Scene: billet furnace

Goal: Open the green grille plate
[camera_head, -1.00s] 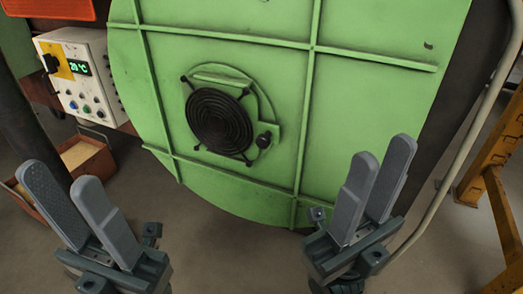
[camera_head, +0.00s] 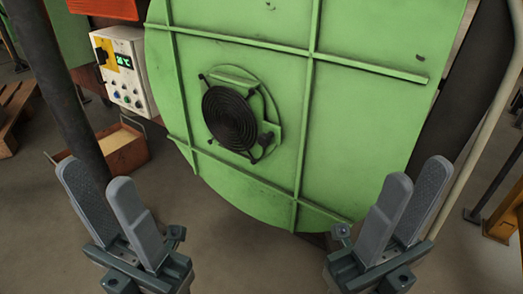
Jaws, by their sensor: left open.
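The green grille plate (camera_head: 271,102) is a small round plate with a black spiral grille (camera_head: 229,118) over it. It sits on the large green round door (camera_head: 370,120), left of the door's middle, and looks closed against it. My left gripper (camera_head: 95,176) is open and empty, below and left of the plate. My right gripper (camera_head: 418,174) is open and empty, below and right of it. Neither gripper touches the plate.
A white control box (camera_head: 133,85) with a green display stands left of the door. Below it is a brown bin (camera_head: 125,150), beside a dark post (camera_head: 62,90). A pale pipe (camera_head: 490,125) and yellow frame (camera_head: 505,222) are at right. The floor between my grippers is clear.

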